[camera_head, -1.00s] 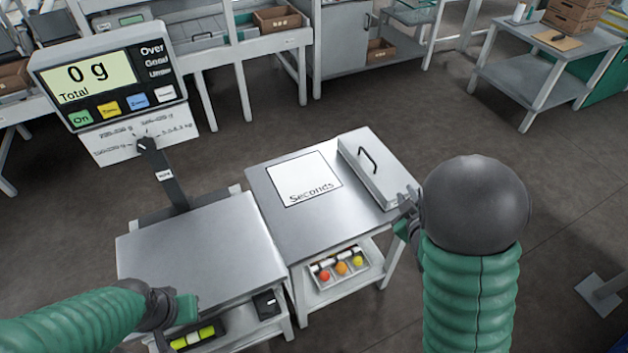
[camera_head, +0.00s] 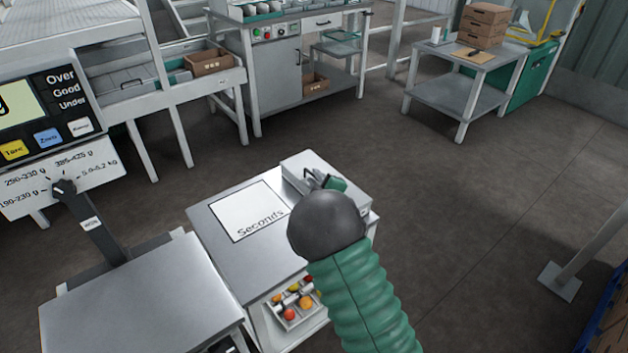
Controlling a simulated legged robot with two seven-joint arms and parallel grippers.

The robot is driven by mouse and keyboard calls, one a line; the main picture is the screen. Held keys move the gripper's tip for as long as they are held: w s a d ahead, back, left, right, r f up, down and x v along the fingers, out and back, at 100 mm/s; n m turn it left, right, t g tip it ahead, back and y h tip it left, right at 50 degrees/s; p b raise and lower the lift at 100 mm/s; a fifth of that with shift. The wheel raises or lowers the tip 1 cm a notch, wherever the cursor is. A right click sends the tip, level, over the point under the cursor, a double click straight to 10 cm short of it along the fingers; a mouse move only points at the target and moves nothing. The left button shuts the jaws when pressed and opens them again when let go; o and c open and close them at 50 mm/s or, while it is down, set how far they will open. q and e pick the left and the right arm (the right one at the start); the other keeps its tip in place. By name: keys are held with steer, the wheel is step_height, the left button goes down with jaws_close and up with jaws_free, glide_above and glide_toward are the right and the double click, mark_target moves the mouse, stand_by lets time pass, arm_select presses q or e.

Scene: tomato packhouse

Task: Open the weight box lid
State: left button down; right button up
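The weight box (camera_head: 350,193) is a low, light grey metal box on the right end of the small metal table. Its lid (camera_head: 305,162) looks closed, with a dark bar handle on top. My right gripper (camera_head: 312,178) is over the lid, at or very near the handle. My dark wrist and green arm hide the front of the box, and I cannot tell whether the fingers touch or hold the handle. My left gripper is out of view.
A white sheet marked "Seconds" (camera_head: 248,212) lies left of the box on the table (camera_head: 218,250). A scale with a plate (camera_head: 140,300) stands at left. Open floor lies beyond and to the right.

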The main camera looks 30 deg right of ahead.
steer(key=shift+x, duration=0.8)
steer(key=shift+c, duration=0.4)
jaws_close()
steer(key=shift+s+a+f, duration=0.1)
steer(key=shift+f, duration=0.1)
